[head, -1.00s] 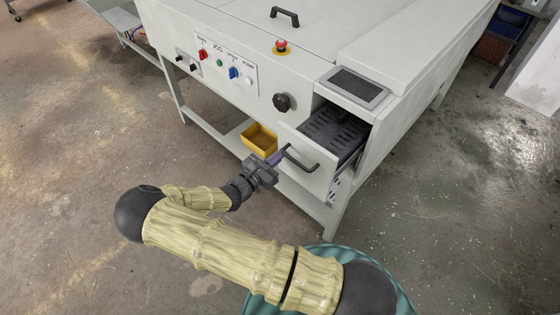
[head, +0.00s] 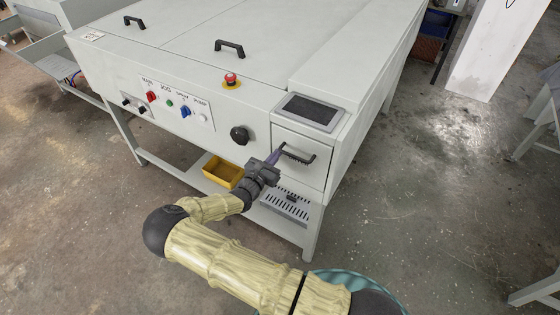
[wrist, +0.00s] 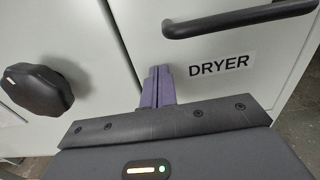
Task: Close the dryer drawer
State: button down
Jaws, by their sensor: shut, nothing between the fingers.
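The dryer drawer (head: 312,172) is a pale grey front with a black bar handle (head: 298,153), below the small dark screen. Its front now looks flush with the machine, and its inside is hidden. In the wrist view the drawer front (wrist: 225,90) carries the label DRYER, with the handle (wrist: 240,18) above it. My gripper (head: 279,150) is at the left part of the drawer front, beside the handle's left end. In the wrist view its purple fingers (wrist: 158,75) are together and empty, against or very close to the panel, left of the label.
A black knob (head: 239,135) sticks out left of the drawer. A yellow bin (head: 223,171) and a slotted tray (head: 286,204) are on the lower shelf. A red stop button (head: 231,80) is on top. Floor to the right is open, with another table at the right edge.

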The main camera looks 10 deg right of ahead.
jog(key=shift+w+d+r, duration=0.15)
jog(key=shift+r, duration=0.1)
dwell(0.3)
jog(key=b+v, duration=0.1)
jog(key=v, duration=1.3)
jog(key=shift+f+b, duration=0.25)
jog(key=shift+b, duration=0.1)
